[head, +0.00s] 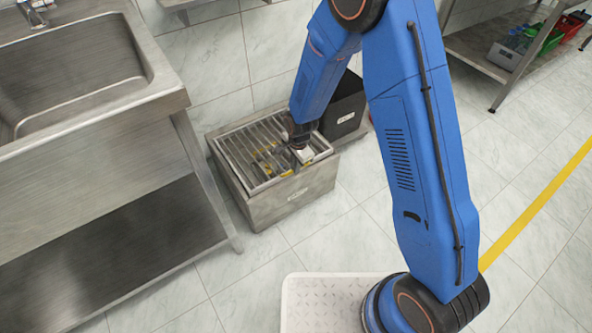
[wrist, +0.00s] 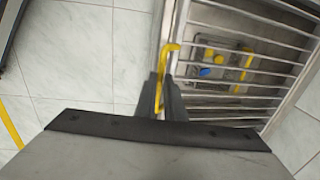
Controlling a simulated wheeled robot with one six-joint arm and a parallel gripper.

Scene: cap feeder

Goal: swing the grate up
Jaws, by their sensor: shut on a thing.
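The grate (head: 239,152) is a frame of metal bars lying flat, or nearly so, on top of a steel box (head: 292,200) on the floor. Its bars (wrist: 238,83) fill the right side of the wrist view. A yellow handle (wrist: 172,47) stands at the grate's edge. My gripper (wrist: 162,88) is shut on this handle, with its dark fingers either side of it. In the head view my gripper (head: 299,157) is over the box's front right part, and my wrist partly hides the grate there.
Blue and yellow items (wrist: 205,72) show under the bars. A black bin (head: 345,108) stands behind the box on the right. A steel sink unit (head: 95,180) is close on the left. A shelf (head: 480,48) with coloured crates is at the far right.

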